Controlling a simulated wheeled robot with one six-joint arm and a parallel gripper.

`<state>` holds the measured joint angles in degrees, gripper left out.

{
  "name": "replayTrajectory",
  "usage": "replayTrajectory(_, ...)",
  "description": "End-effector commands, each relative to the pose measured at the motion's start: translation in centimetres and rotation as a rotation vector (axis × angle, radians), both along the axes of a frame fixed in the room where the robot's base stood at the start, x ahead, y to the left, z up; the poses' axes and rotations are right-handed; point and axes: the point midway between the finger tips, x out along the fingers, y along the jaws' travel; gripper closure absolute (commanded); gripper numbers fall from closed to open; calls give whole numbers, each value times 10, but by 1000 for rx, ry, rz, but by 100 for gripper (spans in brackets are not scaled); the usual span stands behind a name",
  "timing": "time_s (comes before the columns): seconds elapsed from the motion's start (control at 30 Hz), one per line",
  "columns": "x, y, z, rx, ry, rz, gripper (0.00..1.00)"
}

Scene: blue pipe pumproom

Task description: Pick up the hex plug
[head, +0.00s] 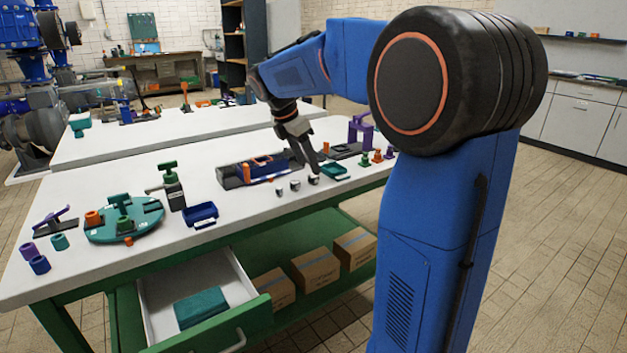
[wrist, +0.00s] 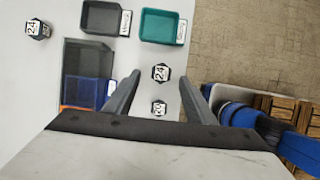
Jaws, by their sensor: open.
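Small silver-and-black hex pieces stand in a row near the table's front edge in the head view: one at the left (head: 279,191), one in the middle (head: 295,185) and one at the right (head: 313,179). In the wrist view, a hex piece marked 24 (wrist: 160,73) lies between my fingertips, and one marked 20 (wrist: 158,107) lies nearer the palm. Another hex piece marked 24 (wrist: 38,30) is at the upper left. I cannot tell which is the hex plug. My gripper (wrist: 160,82) is open and empty, pointing down above the row; it also shows in the head view (head: 308,160).
A teal tray (wrist: 165,27) and a dark grey tray (wrist: 101,17) sit beyond the fingertips. A dark holder with blue and orange parts (head: 258,170) stands behind the row. A blue tray (head: 200,214) lies to the left. A drawer (head: 160,290) stands open below the table.

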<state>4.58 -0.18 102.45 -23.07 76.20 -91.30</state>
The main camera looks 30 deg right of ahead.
Motion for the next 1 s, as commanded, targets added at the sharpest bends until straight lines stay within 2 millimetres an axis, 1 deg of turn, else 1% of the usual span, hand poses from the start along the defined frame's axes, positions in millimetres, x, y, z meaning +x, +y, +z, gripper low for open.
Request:
replayTrajectory(0.1, -3, -6, -17, 0, 3, -1, 50)
replayTrajectory(0.27, -3, -13, -33, 0, 2, -1, 50)
replayTrajectory(0.4, -2, -15, -38, 0, -1, 0, 50)
replayTrajectory(0.57, -2, -15, -38, 0, -1, 0, 50)
replayTrajectory(0.6, -2, -15, -38, 0, -1, 0, 52)
replayTrajectory(0.67, -2, -15, -38, 0, -1, 0, 67)
replayTrajectory(0.7, -2, -15, -38, 0, -1, 0, 76)
replayTrajectory(0.77, -2, -15, -38, 0, -1, 0, 91)
replayTrajectory(0.8, -2, -15, -38, 0, -1, 0, 100)
replayTrajectory(1.0, -2, -15, -38, 0, -1, -1, 100)
